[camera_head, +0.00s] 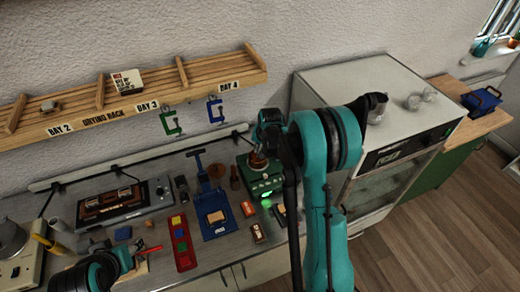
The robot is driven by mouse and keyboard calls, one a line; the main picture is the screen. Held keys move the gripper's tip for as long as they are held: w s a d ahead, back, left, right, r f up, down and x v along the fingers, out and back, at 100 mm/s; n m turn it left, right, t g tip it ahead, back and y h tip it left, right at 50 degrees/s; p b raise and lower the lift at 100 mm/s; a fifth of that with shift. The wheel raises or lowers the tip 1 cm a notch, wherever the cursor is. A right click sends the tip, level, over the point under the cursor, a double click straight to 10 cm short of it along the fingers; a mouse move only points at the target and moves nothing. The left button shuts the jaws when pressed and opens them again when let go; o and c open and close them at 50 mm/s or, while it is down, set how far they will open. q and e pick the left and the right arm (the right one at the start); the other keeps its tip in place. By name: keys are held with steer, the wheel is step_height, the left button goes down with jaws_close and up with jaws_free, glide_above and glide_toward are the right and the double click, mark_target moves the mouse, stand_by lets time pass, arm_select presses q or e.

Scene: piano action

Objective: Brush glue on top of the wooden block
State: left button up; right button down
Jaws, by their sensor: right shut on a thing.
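A light wooden block (216,216) lies on the blue fixture (219,230) in the middle of the bench. My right gripper (259,158) is directly above the green glue heater (262,186), to the right of the block and behind it. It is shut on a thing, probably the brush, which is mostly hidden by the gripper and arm. A green light glows on the heater's front. My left gripper (130,256) is low at the left front of the bench, near a small red-tipped tool (150,250). Its fingers are too small and dark to tell whether it is open.
A red tray (183,246) with coloured pieces stands left of the block. A grey-black device (124,204) is farther left. Small boxes (258,233) lie right of the fixture. The wooden drying rack (130,98) is on the wall, with clamps hanging below it.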

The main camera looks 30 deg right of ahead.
steer(key=shift+f+b, duration=0.45)
steer(key=shift+f, duration=0.05)
stand_by(1.5)
stand_by(0.4)
steer(key=shift+r, duration=0.7)
steer(key=shift+r+p, duration=1.8)
steer(key=shift+r, duration=1)
steer(key=shift+f, duration=0.1)
